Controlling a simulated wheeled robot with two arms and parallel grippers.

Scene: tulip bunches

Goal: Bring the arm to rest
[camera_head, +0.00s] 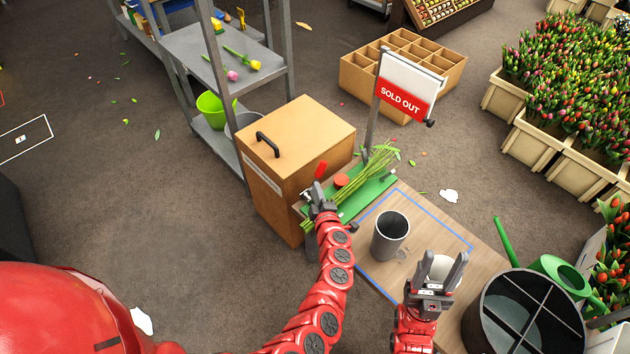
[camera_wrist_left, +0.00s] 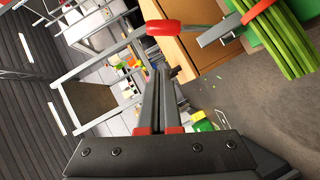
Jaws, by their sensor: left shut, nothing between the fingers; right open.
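My left gripper (camera_head: 318,195) is shut with nothing between its fingers, near the front left end of the green mat (camera_head: 372,195) in the head view. In the left wrist view its fingers (camera_wrist_left: 161,75) are together, close to a tool with a red handle (camera_wrist_left: 164,27). That red handle (camera_head: 321,169) also shows just beyond the gripper in the head view. A bunch of green stems (camera_head: 355,178) lies on the mat beside the gripper. My right gripper (camera_head: 441,270) is open, its fingers apart in front of a white round object (camera_head: 443,272) on the table.
A grey cup (camera_head: 390,236) stands inside the blue outline on the wooden table (camera_head: 425,215). A wooden box with a handle (camera_head: 290,140) stands left of the mat. A black divided bin (camera_head: 525,315) and a green watering can (camera_head: 558,272) are at the right. A "SOLD OUT" sign (camera_head: 402,98) rises behind.

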